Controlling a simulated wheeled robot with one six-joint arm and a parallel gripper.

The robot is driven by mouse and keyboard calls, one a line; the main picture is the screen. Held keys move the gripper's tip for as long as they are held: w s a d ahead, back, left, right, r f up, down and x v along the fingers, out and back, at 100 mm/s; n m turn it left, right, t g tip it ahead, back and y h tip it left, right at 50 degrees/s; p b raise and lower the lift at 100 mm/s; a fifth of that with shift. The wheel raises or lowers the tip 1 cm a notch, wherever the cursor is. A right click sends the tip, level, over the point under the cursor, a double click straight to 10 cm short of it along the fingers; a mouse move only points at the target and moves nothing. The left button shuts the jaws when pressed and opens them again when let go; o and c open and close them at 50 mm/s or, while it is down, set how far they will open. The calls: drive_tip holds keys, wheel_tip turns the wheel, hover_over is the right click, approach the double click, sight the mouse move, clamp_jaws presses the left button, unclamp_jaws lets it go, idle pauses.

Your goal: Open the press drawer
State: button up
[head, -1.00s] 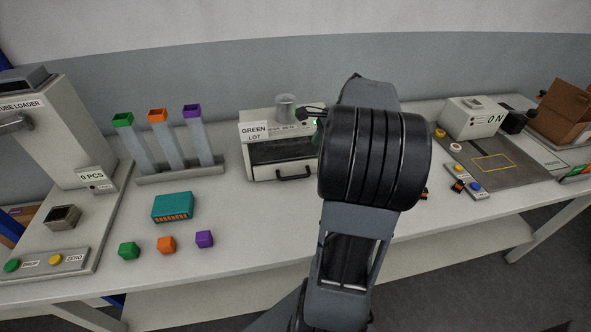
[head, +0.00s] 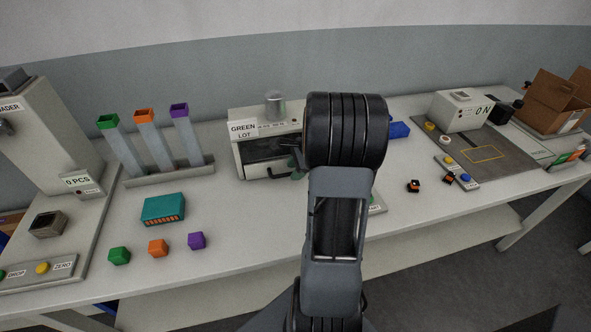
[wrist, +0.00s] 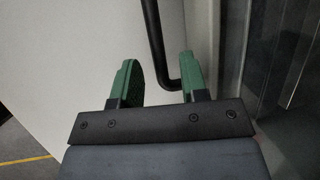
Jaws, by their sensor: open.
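The press (head: 236,156) is a white box with a dark front opening and a "GREEN LOT" label, standing at the back middle in the head view. Its black drawer handle (head: 277,178) shows low on the front, and the drawer looks closed. My gripper (wrist: 158,62) is open, with green fingers. In the wrist view the black handle bar (wrist: 152,30) runs down between the fingertips and bends toward the right finger. I cannot tell whether they touch. In the head view my arm hides part of the press and most of the gripper.
Left of the press stands a rack (head: 170,174) of tubes with green, orange and purple tops. A teal box (head: 163,209) and green, orange and purple cubes lie in front. On the right are a force tester (head: 462,111) and small orange-black parts. The table's front middle is clear.

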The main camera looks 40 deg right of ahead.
drive_tip(key=shift+f, duration=0.25)
drive_tip(key=shift+c, duration=0.2)
clamp_jaws()
idle(0.3)
